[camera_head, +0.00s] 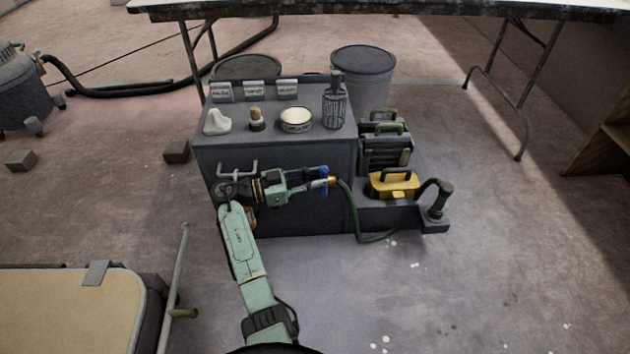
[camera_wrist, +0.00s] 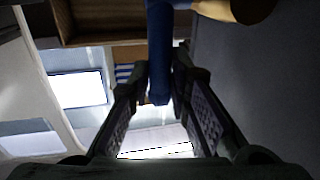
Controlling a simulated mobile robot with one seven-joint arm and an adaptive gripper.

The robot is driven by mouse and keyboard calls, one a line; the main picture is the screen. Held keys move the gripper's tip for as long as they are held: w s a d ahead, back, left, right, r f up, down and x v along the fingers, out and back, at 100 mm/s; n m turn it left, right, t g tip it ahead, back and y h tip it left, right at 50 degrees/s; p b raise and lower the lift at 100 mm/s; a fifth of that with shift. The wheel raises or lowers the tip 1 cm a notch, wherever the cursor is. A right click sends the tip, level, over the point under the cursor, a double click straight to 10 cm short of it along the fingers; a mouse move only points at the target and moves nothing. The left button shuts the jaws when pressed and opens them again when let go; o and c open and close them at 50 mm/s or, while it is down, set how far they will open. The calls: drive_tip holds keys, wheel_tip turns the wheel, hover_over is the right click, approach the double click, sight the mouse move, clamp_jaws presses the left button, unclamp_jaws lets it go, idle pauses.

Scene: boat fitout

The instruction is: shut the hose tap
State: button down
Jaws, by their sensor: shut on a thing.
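The hose tap has a blue handle (camera_head: 324,184) and a brass fitting (camera_head: 332,181), in front of the dark grey cabinet in the head view. A green hose (camera_head: 352,205) runs from it down to the floor. My gripper (camera_head: 318,182) reaches the handle from the left. In the wrist view the blue handle (camera_wrist: 159,50) hangs down between the fingertips of my gripper (camera_wrist: 163,84), which is shut on it. Part of the brass fitting (camera_wrist: 252,8) shows at the top right. The tap's valve body is mostly hidden.
The cabinet (camera_head: 290,218) carries a bottle (camera_head: 335,105), a tin (camera_head: 296,120), a brush, a white cloth and small labelled boxes. A yellow toolbox (camera_head: 393,185) and a hose nozzle (camera_head: 440,200) stand right of it. The floor on the right is mostly clear.

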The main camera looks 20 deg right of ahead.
drive_tip(key=c, duration=1.5)
unclamp_jaws()
wheel_tip(320, 180, up, 10)
drive_tip(key=shift+r, duration=0.1)
